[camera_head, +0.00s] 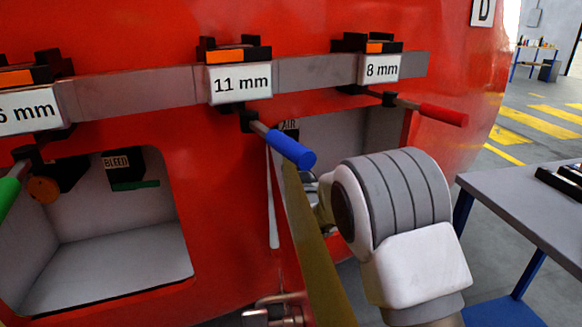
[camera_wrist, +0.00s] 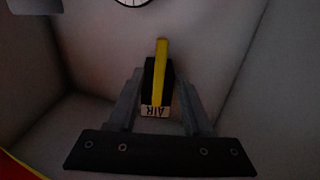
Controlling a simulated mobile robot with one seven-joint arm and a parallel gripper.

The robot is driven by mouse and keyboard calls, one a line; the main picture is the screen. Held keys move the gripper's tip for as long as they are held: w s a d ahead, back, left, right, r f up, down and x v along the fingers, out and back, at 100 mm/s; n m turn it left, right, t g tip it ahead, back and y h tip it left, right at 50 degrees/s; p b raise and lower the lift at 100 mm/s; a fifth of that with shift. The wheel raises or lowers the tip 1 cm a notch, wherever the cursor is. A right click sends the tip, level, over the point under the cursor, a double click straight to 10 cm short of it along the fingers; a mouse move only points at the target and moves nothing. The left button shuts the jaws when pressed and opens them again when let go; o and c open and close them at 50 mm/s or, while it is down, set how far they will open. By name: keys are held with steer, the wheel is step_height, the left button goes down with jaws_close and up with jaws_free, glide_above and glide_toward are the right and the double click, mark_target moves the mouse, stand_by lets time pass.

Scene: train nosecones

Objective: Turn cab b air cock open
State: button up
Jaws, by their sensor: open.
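The air cock (camera_wrist: 150,75) shows in the wrist view as a black body with a narrow yellow handle (camera_wrist: 161,70) and a white AIR label (camera_wrist: 155,112) that reads upside down. The handle runs up the picture, in line with the body. My gripper (camera_wrist: 160,78) is open, with one grey finger on each side of the cock. A gap shows on both sides; I cannot tell how far the fingertips are from it in depth.
In the wrist view, pale recess walls (camera_wrist: 240,60) surround the gripper, with a gauge (camera_wrist: 135,2) at the top edge. In the head view, a blue-handled tool (camera_head: 290,147), a red-handled tool (camera_head: 443,113) and an olive panel edge (camera_head: 305,235) are near my arm. A table (camera_head: 530,205) stands right.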

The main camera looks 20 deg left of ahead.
mark_target(291, 164)
steer(key=shift+b+x, duration=0.35)
steer(key=shift+x, duration=1.9)
jaws_close()
